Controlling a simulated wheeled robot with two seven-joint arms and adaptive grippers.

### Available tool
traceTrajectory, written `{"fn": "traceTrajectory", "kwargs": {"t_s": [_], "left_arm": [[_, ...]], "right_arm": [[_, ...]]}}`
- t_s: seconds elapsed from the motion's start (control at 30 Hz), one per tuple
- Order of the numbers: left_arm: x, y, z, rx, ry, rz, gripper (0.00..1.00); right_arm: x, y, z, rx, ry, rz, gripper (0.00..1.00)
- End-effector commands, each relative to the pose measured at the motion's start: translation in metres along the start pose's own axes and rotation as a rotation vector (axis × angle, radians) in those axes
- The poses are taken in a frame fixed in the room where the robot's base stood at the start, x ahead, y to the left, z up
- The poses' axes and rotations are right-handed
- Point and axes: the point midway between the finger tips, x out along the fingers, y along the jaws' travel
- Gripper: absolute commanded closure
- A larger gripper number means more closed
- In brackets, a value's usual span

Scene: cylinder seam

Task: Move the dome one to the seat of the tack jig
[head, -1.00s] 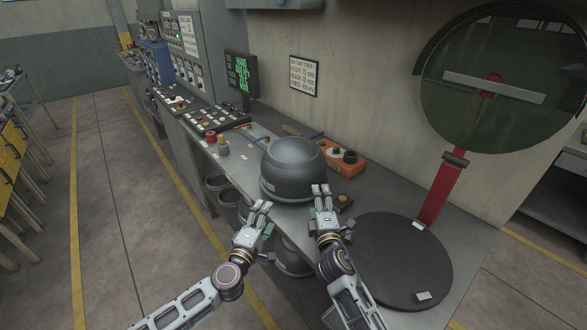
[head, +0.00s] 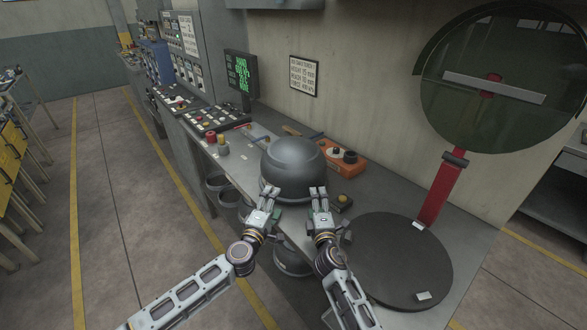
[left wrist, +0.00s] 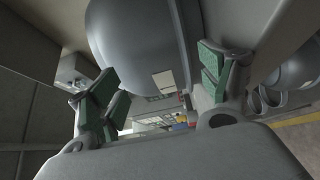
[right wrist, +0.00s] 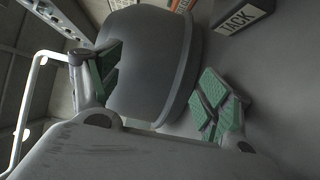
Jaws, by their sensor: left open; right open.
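A large dark grey dome (head: 292,165) with a rim stands on the bench, rounded side up. My left gripper (head: 266,194) is open at the dome's near left side. In the left wrist view the dome (left wrist: 140,45) shows ahead, between and beyond the spread green-padded fingers (left wrist: 162,88). My right gripper (head: 318,191) is open at the dome's near right side. In the right wrist view the dome (right wrist: 145,70) shows between its spread fingers (right wrist: 160,90). Whether any pad touches the dome I cannot tell. A flat dark round plate (head: 395,262) lies at right; whether it is the jig's seat is unclear.
A red post (head: 440,190) and a large tinted round screen (head: 500,80) stand behind the plate. An orange box (head: 345,165) sits behind the dome. A small box with a yellow button (head: 343,201) is close to my right gripper. Rounded vessels (head: 292,260) sit below the bench.

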Motion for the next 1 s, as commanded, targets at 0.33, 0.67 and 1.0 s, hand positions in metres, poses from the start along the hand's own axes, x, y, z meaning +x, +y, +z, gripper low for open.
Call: {"fn": "traceTrajectory", "kwargs": {"t_s": [0.33, 0.67, 1.0], "left_arm": [[0.026, 0.001, 0.001, 0.0, 0.0, 0.001, 0.21], [0.037, 0.001, 0.001, 0.001, -0.001, 0.001, 0.21], [0.037, 0.001, 0.0, 0.0, -0.001, 0.001, 0.31]], "right_arm": [[0.029, 0.001, 0.0, 0.001, -0.001, 0.001, 0.22], [0.04, 0.0, 0.0, 0.001, 0.0, 0.0, 0.22], [0.04, 0.001, 0.0, 0.001, 0.0, 0.0, 0.31]]}}
